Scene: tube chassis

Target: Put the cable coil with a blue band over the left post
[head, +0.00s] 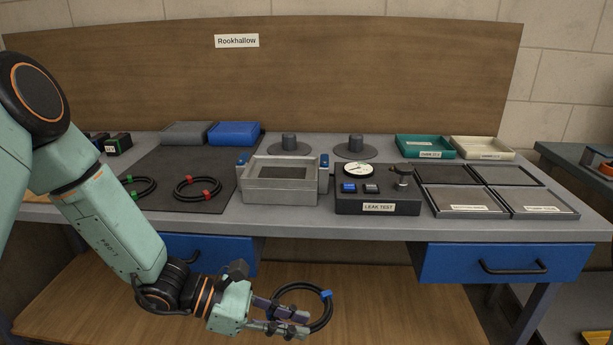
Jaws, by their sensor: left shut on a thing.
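The black cable coil with a blue band (328,310) is held in my left gripper (292,317), whose fingers are shut on the coil's near-left side. The gripper is low in front of the bench, below the tabletop edge. The left post (289,142) is a short grey cylinder on a round base at the back of the bench, with nothing around it. The right post (356,145) looks the same and is also bare. My right gripper does not show.
A coil with red bands (197,188) and one with green bands (142,186) lie on the dark mat (170,160). A grey metal fixture (281,190) and the leak test box (378,199) stand before the posts. Trays (424,147) fill the right side.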

